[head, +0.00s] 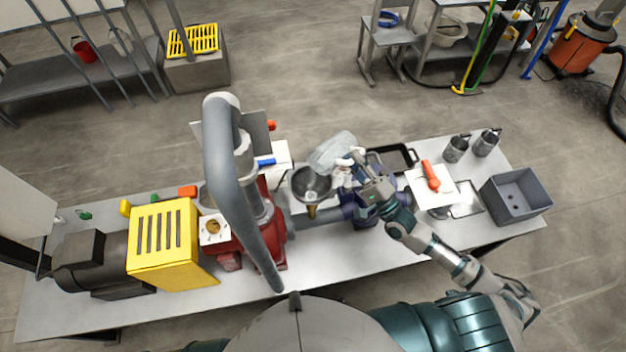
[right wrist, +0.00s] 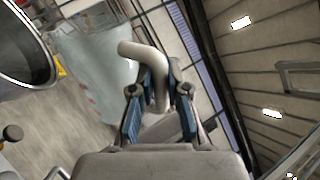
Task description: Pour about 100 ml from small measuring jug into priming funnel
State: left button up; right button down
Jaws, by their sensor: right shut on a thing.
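The small measuring jug (head: 332,150) is clear and pale, with a white handle. My right gripper (head: 355,166) is shut on that handle and holds the jug up beside and partly above the priming funnel. The jug looks tilted, with one end toward the funnel. The priming funnel (head: 311,186) is a grey metal cone on a brass stem at the pump. In the right wrist view the jug (right wrist: 95,70) is in front of the blue fingertips (right wrist: 156,92), and the funnel's bowl (right wrist: 25,45) is at the upper left. I cannot make out the liquid level or a stream. My left gripper is out of view.
A thick grey pipe (head: 225,170) rises left of the funnel above the red pump (head: 272,245). A black tray (head: 398,157), two metal jugs (head: 456,149), an orange-handled tool (head: 430,176) and a grey bin (head: 515,195) stand to the right. The bench's front strip is clear.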

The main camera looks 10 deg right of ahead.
aim_at(363, 152)
jog(key=shift+s+a+r+n, duration=0.1)
jog(key=shift+a+r+n, duration=0.05)
jog(key=shift+a+n, duration=0.2)
jog(key=shift+w+d+f+m+h, duration=0.4)
jog(key=shift+d+m, duration=0.2)
jog(key=shift+m, duration=0.25)
jog(key=m+p, duration=0.1)
jog(key=d+r+m+h+p, duration=0.1)
jog(key=shift+w+r+m+t, duration=0.1)
jog(key=shift+w+m+t, duration=0.3)
jog(key=shift+w+d+f+m+h+p, duration=0.15)
jog(key=shift+f+m+h+p, duration=0.1)
jog(key=shift+m+h, duration=0.2)
jog(key=shift+w+d+f+m+h+p, duration=0.1)
jog(key=shift+d+f+m+h, duration=0.1)
jog(key=shift+m+h, duration=0.2)
jog(key=shift+f+m, duration=0.25)
jog(key=shift+d+f+m+h, duration=0.2)
jog(key=shift+f+m+h, duration=0.05)
jog(key=shift+m, duration=0.15)
jog(key=shift+w+d+r+m+h+p, duration=0.15)
jog(key=shift+m+h+p, duration=0.25)
jog(key=shift+m+p, duration=0.2)
